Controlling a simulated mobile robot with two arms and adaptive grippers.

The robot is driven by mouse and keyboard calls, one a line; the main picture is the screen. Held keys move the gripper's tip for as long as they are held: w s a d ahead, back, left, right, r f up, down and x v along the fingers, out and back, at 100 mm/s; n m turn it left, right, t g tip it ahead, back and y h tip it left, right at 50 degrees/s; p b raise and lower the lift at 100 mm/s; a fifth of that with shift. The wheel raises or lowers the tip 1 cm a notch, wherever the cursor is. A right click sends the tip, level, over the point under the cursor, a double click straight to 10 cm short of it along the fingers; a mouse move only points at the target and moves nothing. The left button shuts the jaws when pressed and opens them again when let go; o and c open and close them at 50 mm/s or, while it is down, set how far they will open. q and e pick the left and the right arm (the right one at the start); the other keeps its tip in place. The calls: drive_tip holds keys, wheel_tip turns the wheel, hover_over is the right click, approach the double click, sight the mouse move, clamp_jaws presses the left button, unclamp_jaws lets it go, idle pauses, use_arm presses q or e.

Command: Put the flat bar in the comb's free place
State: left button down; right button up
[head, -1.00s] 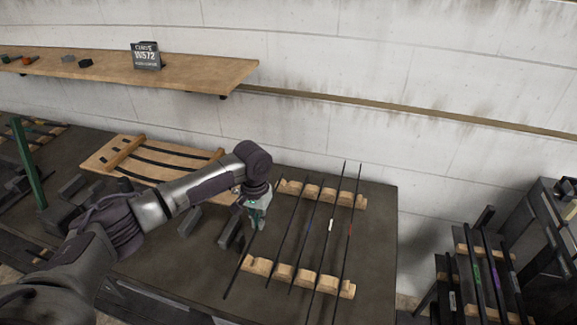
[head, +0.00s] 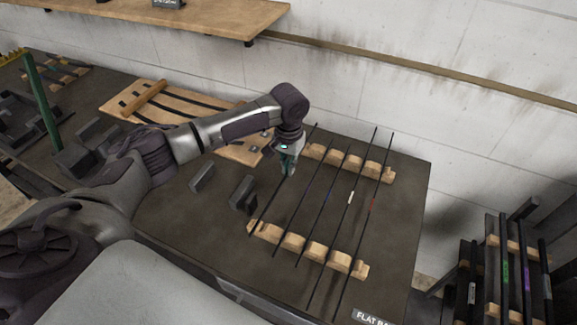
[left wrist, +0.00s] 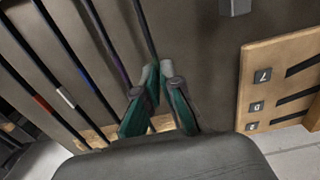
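The comb is two notched wooden rails, a rear rail (head: 386,174) and a front rail (head: 361,271), on the dark table. Several thin dark bars lie across them, with a white mark (head: 350,197) and a red mark (head: 371,205) on the two rightmost. My left gripper (head: 289,170) is at the comb's left side, its fingers nearly closed around the leftmost dark bar (head: 266,211). In the left wrist view this bar (left wrist: 145,30) runs to the fingertips (left wrist: 161,76). I cannot tell whether it touches the rails. My right gripper is out of view.
Dark blocks (head: 243,192) stand left of the comb. A slotted wooden board (head: 238,151) lies behind my left arm. A wooden shelf (head: 230,18) hangs on the wall. A rack of marked bars (head: 497,262) stands at the right, beyond the table edge.

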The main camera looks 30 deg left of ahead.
use_arm(q)
wheel_tip(320, 180, down, 2)
drive_tip(key=shift+f+b, duration=0.1)
drive_tip(key=shift+b, duration=0.9)
drive_tip(key=shift+f, duration=0.95)
drive_tip(key=shift+p, duration=0.6)
drive_tip(key=shift+f, duration=0.25)
drive_tip(key=c, duration=1.2)
unclamp_jaws()
drive_tip(key=shift+s, duration=0.1)
drive_tip(key=shift+c, duration=0.2)
